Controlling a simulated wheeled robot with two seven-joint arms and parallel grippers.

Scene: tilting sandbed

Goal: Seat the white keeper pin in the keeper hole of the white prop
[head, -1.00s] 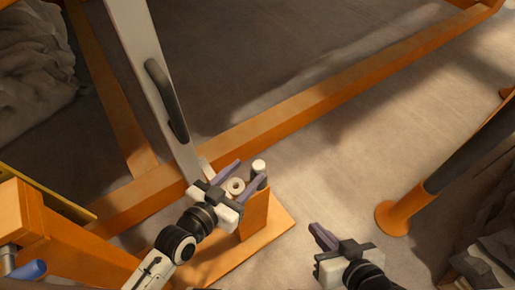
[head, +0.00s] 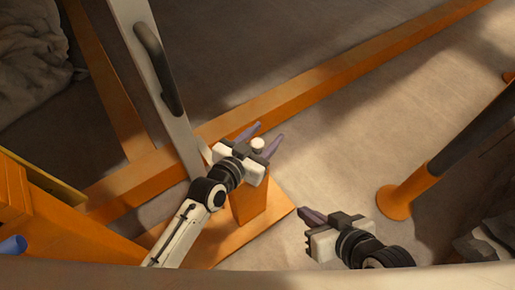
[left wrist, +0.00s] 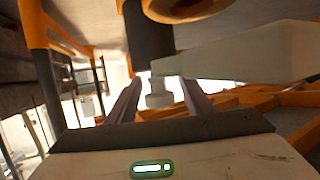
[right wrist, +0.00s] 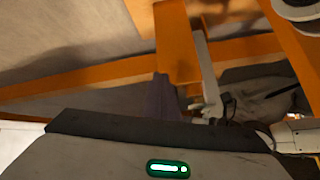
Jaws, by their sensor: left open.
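The white prop (head: 150,65) is a long pale bar with a black handle, slanting down at upper left in the head view. The white keeper pin (head: 257,144) shows its round top at the orange post. My left gripper (head: 266,135) is open, its fingers on either side of the pin top; contact cannot be told. The left wrist view shows a white piece, apparently the pin (left wrist: 158,92), between the fingers. The keeper hole is not distinguishable. My right gripper (head: 308,214) is apart to the lower right, its fingers together and empty.
The orange post (head: 249,203) stands on an orange base plate (head: 284,214) below my left gripper. A long orange beam (head: 330,85) runs behind. A dark post with an orange foot (head: 394,203) stands at right. Open floor lies between.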

